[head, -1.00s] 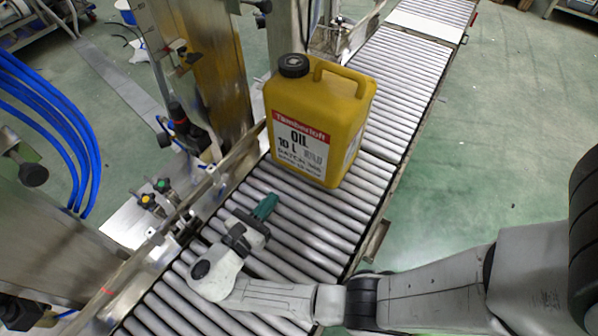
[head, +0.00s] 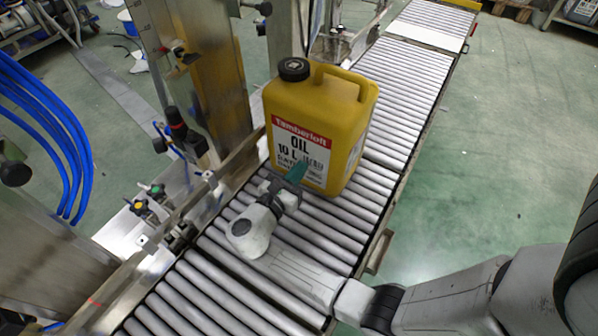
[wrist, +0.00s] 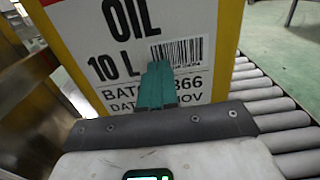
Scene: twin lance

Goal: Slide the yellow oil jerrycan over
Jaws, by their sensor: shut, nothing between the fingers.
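The yellow oil jerrycan (head: 335,112) stands upright on the roller conveyor, with a black cap and a red and white label. My gripper (head: 297,171) is shut and empty, its green fingertips in front of the lower part of the label. In the wrist view the jerrycan's label (wrist: 120,30) fills most of the picture, and the shut fingers (wrist: 157,82) overlap its barcode. The fingertips are at or very near the label face; I cannot tell if they touch it.
The roller conveyor (head: 405,85) runs from near left to far right, with bare rollers beyond the jerrycan. A metal guide rail (head: 215,185) and machine posts (head: 205,75) line its left side. Green floor (head: 480,170) lies open on the right.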

